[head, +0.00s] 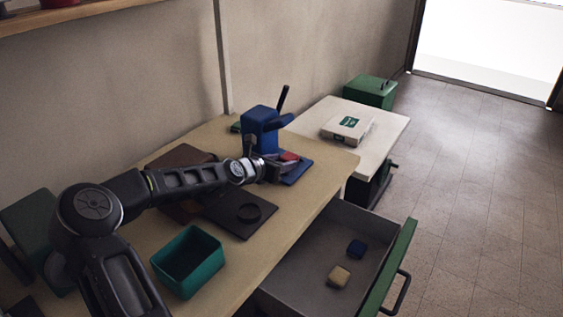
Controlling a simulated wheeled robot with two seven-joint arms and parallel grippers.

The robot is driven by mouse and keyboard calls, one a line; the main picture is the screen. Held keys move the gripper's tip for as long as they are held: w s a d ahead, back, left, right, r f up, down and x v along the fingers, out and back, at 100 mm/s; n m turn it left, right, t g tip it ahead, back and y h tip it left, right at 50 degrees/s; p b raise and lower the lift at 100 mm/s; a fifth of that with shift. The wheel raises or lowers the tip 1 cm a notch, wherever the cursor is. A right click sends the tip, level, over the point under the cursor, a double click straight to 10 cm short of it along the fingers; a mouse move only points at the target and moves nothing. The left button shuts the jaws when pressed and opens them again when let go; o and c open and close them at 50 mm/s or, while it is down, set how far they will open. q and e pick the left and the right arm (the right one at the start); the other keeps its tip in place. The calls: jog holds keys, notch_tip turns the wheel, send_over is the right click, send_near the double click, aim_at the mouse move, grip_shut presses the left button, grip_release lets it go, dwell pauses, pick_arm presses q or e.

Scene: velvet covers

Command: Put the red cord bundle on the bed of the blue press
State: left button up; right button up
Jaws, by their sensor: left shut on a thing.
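The blue press (260,129) stands near the far end of the wooden table, with a dark lever sticking up. Its blue bed (299,172) extends toward the right front. The red cord bundle (289,156) is small in the head view, at or just above the bed. My left gripper (277,165) reaches in from the left in front of the press and is shut on the red cord bundle. Its fingers are small and partly hard to make out. I cannot tell whether the bundle touches the bed. My right gripper is not in view.
A teal open box (187,262) and a dark mat (222,216) with a black ring (249,213) are on the table. A white case (347,128) lies on the pale side table.

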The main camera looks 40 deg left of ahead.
pick_arm(q)
jog(key=shift+f, duration=0.5)
jog(key=o, duration=1.4)
jog(key=shift+s, duration=0.1)
jog(key=shift+o, duration=0.3)
jog(key=shift+f, duration=0.1)
jog(key=shift+a, duration=0.1)
jog(key=shift+a+r, duration=0.1)
jog(key=shift+r, duration=0.45)
jog(key=shift+s+a+r, duration=0.1)
jog(key=shift+s, duration=0.1)
jog(key=shift+d+p+v, duration=0.15)
jog(key=shift+p+v, duration=0.15)
jog(key=shift+v, duration=1.45)
jog(key=shift+d+p+v, duration=0.15)
jog(key=shift+p+v, duration=0.15)
jog(key=shift+v, duration=1.5)
jog(key=shift+w+r, duration=0.15)
